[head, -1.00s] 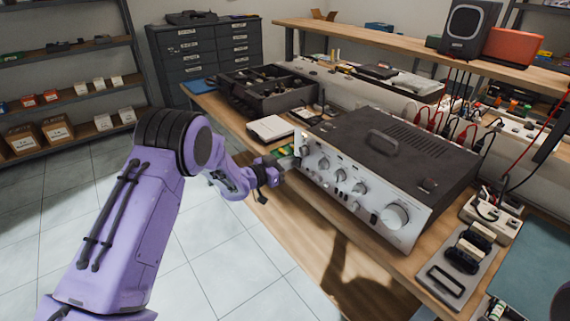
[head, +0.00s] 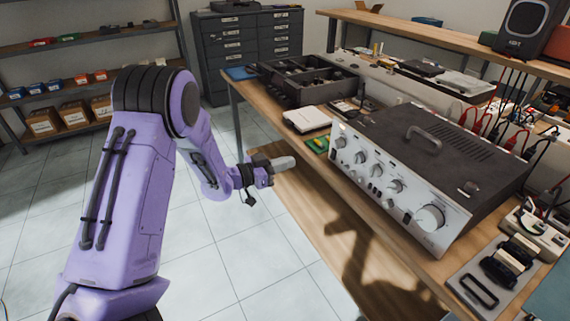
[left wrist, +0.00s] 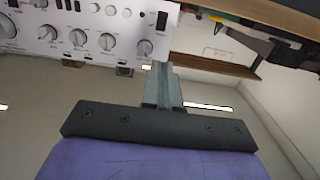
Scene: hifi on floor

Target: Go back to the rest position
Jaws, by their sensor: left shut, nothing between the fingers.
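My left gripper (head: 284,163) is shut and empty. In the head view it hangs in the air in front of the bench's front edge, left of the hi-fi amplifier (head: 385,180) and apart from it. In the left wrist view its closed fingers (left wrist: 162,85) point towards the amplifier's silver front panel (left wrist: 95,30) with its knobs. My purple left arm comes in from the left. My right gripper does not show in any view.
The wooden bench (head: 345,225) carries the amplifier, a white box (head: 307,119), a green board (head: 317,144) and a black organizer tray (head: 305,82). A speaker (head: 530,28) stands on the upper shelf. Drawers (head: 248,48) stand behind. The tiled floor (head: 210,250) is clear.

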